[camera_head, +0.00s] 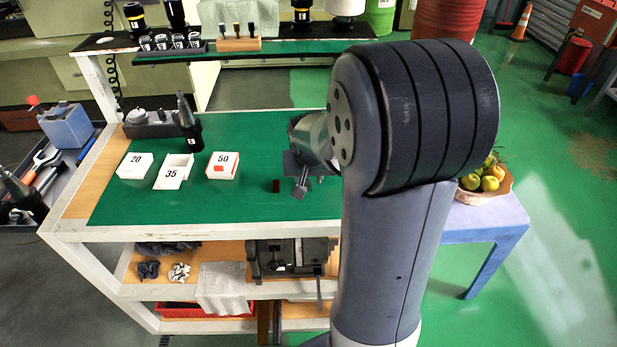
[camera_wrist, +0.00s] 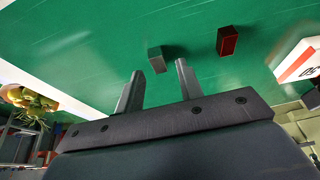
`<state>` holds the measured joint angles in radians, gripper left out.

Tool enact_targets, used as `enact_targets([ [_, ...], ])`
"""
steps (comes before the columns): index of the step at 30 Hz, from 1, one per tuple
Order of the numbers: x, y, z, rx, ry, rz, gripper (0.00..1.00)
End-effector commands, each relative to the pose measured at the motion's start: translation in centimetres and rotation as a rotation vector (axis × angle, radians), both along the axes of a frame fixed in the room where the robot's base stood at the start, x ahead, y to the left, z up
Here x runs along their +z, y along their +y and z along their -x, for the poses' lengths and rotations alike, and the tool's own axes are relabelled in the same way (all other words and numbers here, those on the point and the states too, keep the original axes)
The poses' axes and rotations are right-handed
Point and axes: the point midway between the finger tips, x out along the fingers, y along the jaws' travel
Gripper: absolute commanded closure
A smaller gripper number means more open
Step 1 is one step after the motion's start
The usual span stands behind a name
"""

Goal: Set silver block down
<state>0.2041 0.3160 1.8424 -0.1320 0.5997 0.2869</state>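The silver block (camera_wrist: 157,62) shows in the wrist view just beyond my fingertips and between their lines, with a gap on each side. It appears to stand on the green tabletop, with a shadow beside it. My gripper (camera_wrist: 160,68) is open and its fingers do not touch the block. In the head view my gripper (camera_head: 302,180) is low over the right part of the table, partly hidden by my arm. A small grey shape (camera_head: 298,193) at its tip looks like the silver block, but I cannot be sure.
A dark red block (camera_head: 276,186) stands left of my gripper, also in the wrist view (camera_wrist: 228,41). A fruit basket (camera_head: 485,187) sits on a side table at right. Green tabletop is clear in front.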

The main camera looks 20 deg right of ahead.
Motion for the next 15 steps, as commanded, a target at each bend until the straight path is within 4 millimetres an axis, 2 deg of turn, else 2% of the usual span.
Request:
enact_targets([
  [9, 5.8, 0.9, 2.1, 0.001, -0.007, 0.001, 0.64],
  [15, 8.7, 1.4, 3.3, 0.002, -0.003, 0.0, 0.64],
])
